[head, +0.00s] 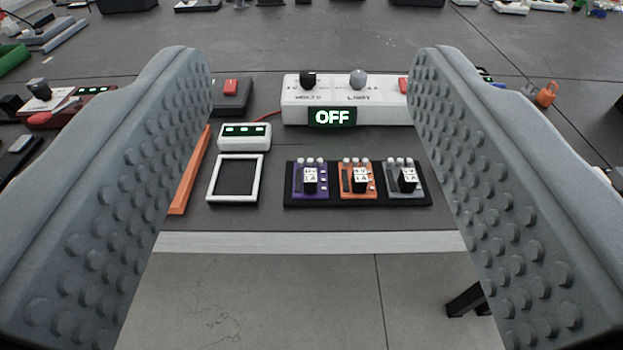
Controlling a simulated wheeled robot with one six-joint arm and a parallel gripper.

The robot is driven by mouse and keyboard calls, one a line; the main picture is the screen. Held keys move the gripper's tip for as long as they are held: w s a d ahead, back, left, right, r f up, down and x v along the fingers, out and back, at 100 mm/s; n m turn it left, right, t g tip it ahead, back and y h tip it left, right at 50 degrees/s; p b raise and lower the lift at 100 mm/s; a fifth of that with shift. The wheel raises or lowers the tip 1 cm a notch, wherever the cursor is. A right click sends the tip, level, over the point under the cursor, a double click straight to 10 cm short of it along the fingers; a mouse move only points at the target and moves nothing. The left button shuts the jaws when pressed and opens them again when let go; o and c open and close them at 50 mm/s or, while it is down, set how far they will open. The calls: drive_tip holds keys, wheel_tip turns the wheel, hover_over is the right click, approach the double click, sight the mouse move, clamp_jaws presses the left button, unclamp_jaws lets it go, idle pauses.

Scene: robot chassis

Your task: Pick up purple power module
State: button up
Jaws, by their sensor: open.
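The purple power module (298,181) sits in the left place of a black rack (332,202) on the grey bench. A dark block with a white label stands on its middle. An orange module (346,184) and a grey module (391,183) sit to its right in the same rack, apart from it. My gripper (316,75) is open, with one studded finger at each side of the picture. The modules show between the fingers, farther off and below the fingertips. Nothing is between the fingers' pads.
Behind the rack stands a white power supply (366,112) with knobs and an "OFF" display. Left of the rack are a white-framed black tray (235,180), a small white box with green lights (244,137) and an orange bar (190,172). The bench's pale front edge (310,242) is nearer, with floor below.

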drive_tip(key=shift+c, duration=0.4)
drive_tip(key=shift+c, duration=0.5)
drive_tip(key=g, duration=1.7)
hover_over(311, 171)
wheel_tip(311, 171, down, 12)
drive_tip(key=r, duration=0.1)
wheel_tip(311, 171, down, 18)
drive_tip(key=shift+c, duration=0.4)
clamp_jaws()
